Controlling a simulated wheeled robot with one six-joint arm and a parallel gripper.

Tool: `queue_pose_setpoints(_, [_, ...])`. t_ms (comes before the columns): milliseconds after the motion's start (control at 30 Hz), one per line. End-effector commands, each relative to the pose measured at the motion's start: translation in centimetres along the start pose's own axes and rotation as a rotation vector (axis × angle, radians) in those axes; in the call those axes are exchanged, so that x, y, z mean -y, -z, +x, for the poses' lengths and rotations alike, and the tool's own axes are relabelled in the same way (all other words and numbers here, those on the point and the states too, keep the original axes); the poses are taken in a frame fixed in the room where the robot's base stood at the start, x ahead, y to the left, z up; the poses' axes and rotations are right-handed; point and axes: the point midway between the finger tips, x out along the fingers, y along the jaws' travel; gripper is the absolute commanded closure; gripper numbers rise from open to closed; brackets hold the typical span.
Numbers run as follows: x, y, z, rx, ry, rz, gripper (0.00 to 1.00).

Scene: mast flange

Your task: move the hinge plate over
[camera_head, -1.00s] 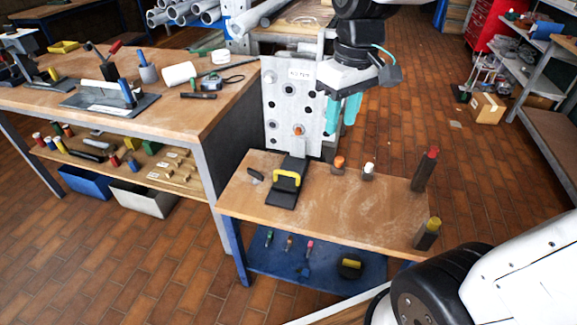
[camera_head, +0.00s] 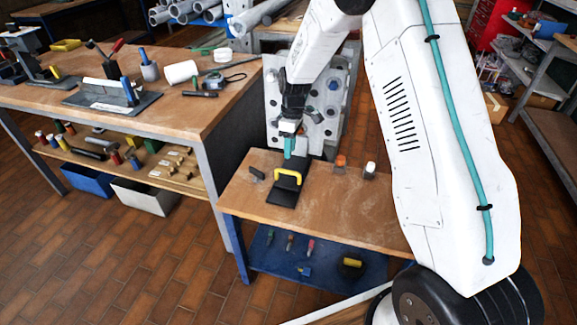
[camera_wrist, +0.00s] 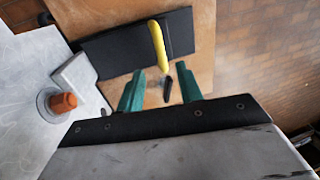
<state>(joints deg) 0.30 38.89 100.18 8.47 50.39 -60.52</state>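The dark flat plate with a yellow handle (camera_head: 283,194), which I take as the hinge plate, lies on the small wooden bench, its far end at the foot of the upright grey panel. In the wrist view the dark plate (camera_wrist: 110,46) and its yellow handle (camera_wrist: 158,46) lie beyond my fingers. My gripper (camera_head: 290,148) is above the far end of the plate, in front of the panel. In the wrist view my gripper (camera_wrist: 160,92) has its two teal fingers apart, with nothing held between them. My arm hides part of the panel and the bench's right end.
The upright grey panel with holes (camera_head: 330,125) stands behind the bench (camera_head: 325,205). An orange-topped peg (camera_head: 340,162) and a white-topped peg (camera_head: 370,168) stand to the right. A small black piece (camera_head: 256,175) is left of the plate. A larger workbench (camera_head: 215,110) adjoins at left.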

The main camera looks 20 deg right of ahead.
Motion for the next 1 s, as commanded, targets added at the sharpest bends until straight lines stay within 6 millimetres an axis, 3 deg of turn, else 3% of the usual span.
queue_pose_setpoints(400, [0.1,0.0,6.2,0.002,0.002,0.000,0.64])
queue_pose_setpoints(800, [0.1,0.0,7.3,0.000,0.000,0.001,0.64])
queue_pose_setpoints(833, [0.1,0.0,7.3,0.000,0.000,0.001,0.67])
queue_pose_setpoints(933, [0.1,0.0,7.2,0.000,0.000,0.001,0.94])
queue_pose_setpoints(1000, [0.1,0.0,7.2,0.001,0.000,0.001,1.00])
